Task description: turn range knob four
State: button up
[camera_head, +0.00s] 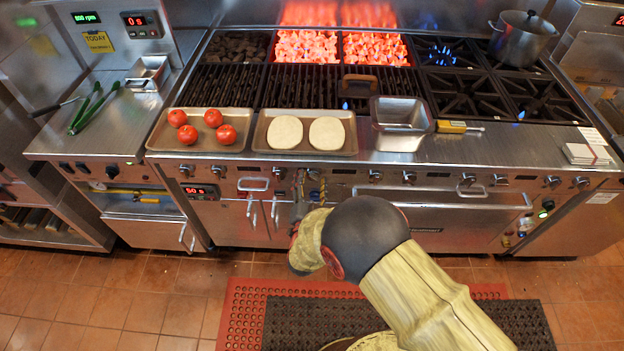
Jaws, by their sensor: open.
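A row of round range knobs runs along the steel front panel, including one at the left (185,171), one left of centre (279,173), two near the middle (375,176) (409,177) and more to the right (552,182). No numbers are readable, so I cannot tell which is knob four. My gripper (301,188) is small in the picture, in front of the panel, near the knobs left of centre. It is open, with nothing seen in it. My own arm hides its lower part. Whether it touches a knob cannot be told.
Two trays, one with tomatoes (226,134) and one with pale flat rounds (327,133), sit on the front ledge. A steel pan (400,112) stands beside them. Oven handles (450,195) jut out below the knobs. Red coals (306,46) glow behind the grates.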

jog(key=s, duration=1.2)
jog(key=shift+a+r, duration=0.25)
jog(key=shift+r, duration=0.05)
